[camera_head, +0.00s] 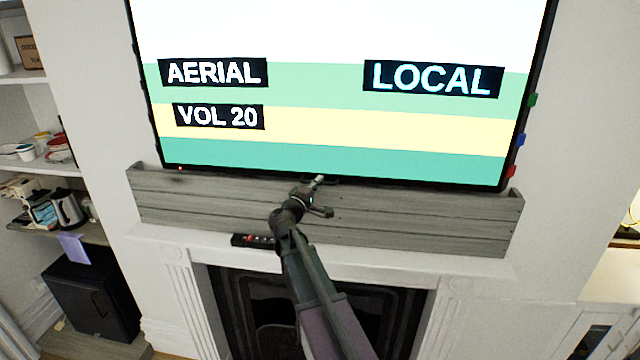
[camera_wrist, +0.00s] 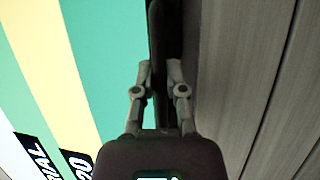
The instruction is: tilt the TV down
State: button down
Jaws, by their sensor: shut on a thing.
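The TV (camera_head: 330,120) hangs above the fireplace, its screen lit with green, cream and white bands and the words AERIAL, LOCAL and VOL 20. My gripper (camera_head: 319,192) is at the middle of its bottom edge. In the wrist view the screen (camera_wrist: 95,60) fills the left side, and the dark bottom edge of the TV runs between the two fingers of my gripper (camera_wrist: 160,70). The gripper is shut on that edge, one finger on the screen side and one on the other side. The exact contact at the fingertips is hard to make out.
A grey wooden plank box (camera_head: 430,220) stands on the white mantel (camera_head: 400,258) just below the TV. A dark remote (camera_head: 253,240) lies on the mantel, left of my arm. The fireplace opening is below. Shelves (camera_head: 40,168) with cups and appliances are at the left.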

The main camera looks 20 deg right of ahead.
jog(key=shift+w, duration=0.1)
jog(key=shift+w+d+f+b, duration=0.15)
jog(key=shift+w+d, duration=0.3)
jog(key=shift+w, duration=0.15)
jog(key=shift+w+d+f+b, duration=0.15)
jog(key=shift+w+d, duration=0.25)
jog(key=shift+w, duration=0.15)
jog(key=c, duration=0.7)
grip_release()
jog(key=shift+s, duration=0.1)
